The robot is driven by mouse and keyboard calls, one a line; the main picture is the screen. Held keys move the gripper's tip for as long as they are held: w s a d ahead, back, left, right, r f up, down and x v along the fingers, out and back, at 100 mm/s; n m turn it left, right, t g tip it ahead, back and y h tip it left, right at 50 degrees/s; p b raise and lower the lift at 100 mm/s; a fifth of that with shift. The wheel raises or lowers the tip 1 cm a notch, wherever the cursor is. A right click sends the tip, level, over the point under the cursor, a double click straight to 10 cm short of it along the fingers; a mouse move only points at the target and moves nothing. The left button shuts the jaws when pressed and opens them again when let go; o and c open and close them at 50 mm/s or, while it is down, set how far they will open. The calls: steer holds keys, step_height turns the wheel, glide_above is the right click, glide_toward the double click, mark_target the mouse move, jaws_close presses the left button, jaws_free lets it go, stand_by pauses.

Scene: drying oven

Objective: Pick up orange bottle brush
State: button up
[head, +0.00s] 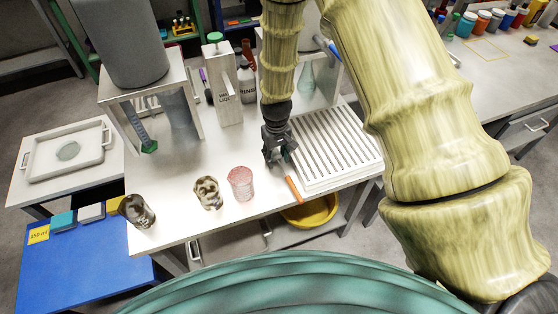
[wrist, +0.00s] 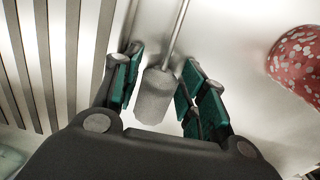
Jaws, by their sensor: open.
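The orange bottle brush lies on the white bench beside the slatted rack; its orange handle (head: 293,190) points toward the bench's front edge. In the wrist view a grey cylindrical brush head (wrist: 157,98) on a thin rod lies between my fingers; no orange shows there. My gripper (head: 276,157) is low over the bench at the rack's left edge, just behind the handle. In the wrist view my gripper (wrist: 163,66) is open, with its teal pads on either side of the head and visible gaps. Contact with the bench cannot be told.
The white slatted rack (head: 334,146) is close on the right. A red speckled cup (head: 242,184) stands to the left and shows in the wrist view (wrist: 298,68). Two more cups (head: 207,192) (head: 137,211) stand further left. A white box (head: 229,100) and bottles stand behind.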

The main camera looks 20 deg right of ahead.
steer(key=c, duration=0.9)
steer(key=shift+r, duration=0.1)
